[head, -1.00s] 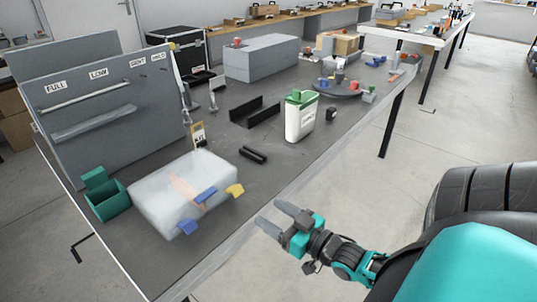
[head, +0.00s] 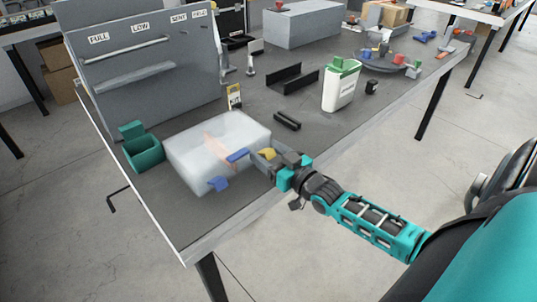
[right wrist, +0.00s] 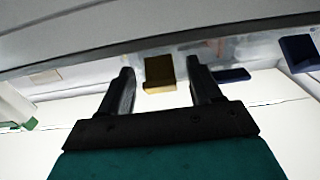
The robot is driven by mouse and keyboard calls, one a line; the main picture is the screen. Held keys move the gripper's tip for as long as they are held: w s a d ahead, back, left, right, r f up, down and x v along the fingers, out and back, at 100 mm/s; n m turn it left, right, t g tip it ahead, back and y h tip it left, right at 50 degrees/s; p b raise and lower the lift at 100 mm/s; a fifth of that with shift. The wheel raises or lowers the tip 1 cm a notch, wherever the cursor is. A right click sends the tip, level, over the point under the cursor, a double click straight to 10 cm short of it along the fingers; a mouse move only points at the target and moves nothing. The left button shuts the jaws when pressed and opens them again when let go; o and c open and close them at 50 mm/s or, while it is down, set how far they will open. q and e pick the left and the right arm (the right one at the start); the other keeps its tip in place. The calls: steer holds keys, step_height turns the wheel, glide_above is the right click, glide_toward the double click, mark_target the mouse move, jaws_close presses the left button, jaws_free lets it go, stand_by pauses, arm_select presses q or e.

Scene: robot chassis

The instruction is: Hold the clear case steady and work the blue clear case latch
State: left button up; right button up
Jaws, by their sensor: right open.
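The clear case (head: 205,150), a frosted see-through box with an orange shape inside, sits at the near left of the table. On its front side are a blue latch (head: 237,155), a second blue latch (head: 218,184) and a yellow latch (head: 268,153). My right gripper (head: 262,160) is open at the case's right front corner. In the right wrist view the yellow latch (right wrist: 158,73) shows between the two open fingers; I cannot tell whether they touch it. The blue latches (right wrist: 232,75) (right wrist: 298,53) lie to the right of the fingers. My left gripper is not in view.
A green bin (head: 142,150) stands close left of the case. A grey labelled panel (head: 150,75) rises behind. A black bar (head: 287,120) and a white and green bottle (head: 341,88) stand to the right. The table's front edge runs below my right arm.

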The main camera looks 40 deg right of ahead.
steer(key=shift+w, duration=0.15)
jaws_close()
stand_by(0.6)
stand_by(1.1)
